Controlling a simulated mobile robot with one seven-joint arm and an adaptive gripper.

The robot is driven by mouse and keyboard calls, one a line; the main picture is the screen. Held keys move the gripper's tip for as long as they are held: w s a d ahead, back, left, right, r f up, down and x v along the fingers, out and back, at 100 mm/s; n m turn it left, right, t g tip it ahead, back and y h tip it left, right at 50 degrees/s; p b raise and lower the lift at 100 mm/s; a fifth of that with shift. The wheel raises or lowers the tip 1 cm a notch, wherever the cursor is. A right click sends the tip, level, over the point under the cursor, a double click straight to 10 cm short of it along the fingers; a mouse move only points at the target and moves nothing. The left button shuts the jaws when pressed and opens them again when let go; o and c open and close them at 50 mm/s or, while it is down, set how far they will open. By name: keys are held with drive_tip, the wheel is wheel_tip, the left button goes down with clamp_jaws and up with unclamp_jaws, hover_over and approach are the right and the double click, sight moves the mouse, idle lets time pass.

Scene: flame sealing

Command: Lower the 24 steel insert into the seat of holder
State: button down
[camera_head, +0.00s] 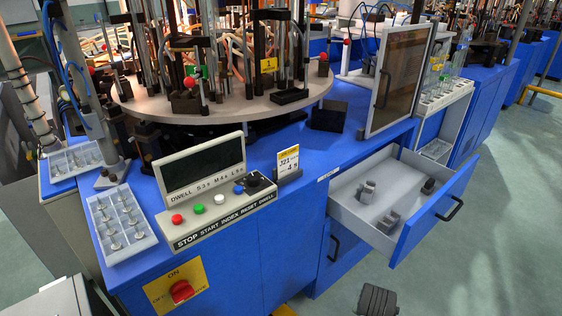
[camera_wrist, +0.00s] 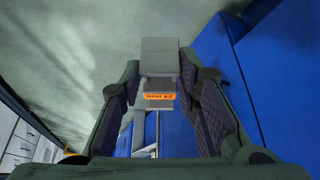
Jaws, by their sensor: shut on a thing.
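In the wrist view my gripper (camera_wrist: 160,75) has its two dark padded fingers closed on a grey steel block, which I take as the 24 steel insert (camera_wrist: 160,57). The insert sits between the fingertips. An orange label with dark marks too small to read shows below its main face. The insert cannot be made out in the head view. I cannot tell which piece is the holder, and its seat is not clearly visible. Several dark fixtures stand on the round table (camera_head: 222,111) in the head view.
An open drawer (camera_head: 350,217) at the right holds a few grey and dark metal pieces (camera_head: 367,191). A control panel (camera_head: 215,190) and a tray of small parts (camera_head: 120,222) lie on the blue bench. A framed clear door (camera_head: 400,80) stands behind the drawer. Floor at the right is clear.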

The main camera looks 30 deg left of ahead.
drive_tip(key=r+p, duration=0.4)
drive_tip(key=r, duration=0.1)
drive_tip(key=shift+s+a+r, duration=0.1)
drive_tip(key=shift+s+r, duration=0.1)
drive_tip(key=shift+r, duration=0.15)
drive_tip(key=shift+w+r, duration=0.15)
drive_tip(key=shift+r, duration=0.05)
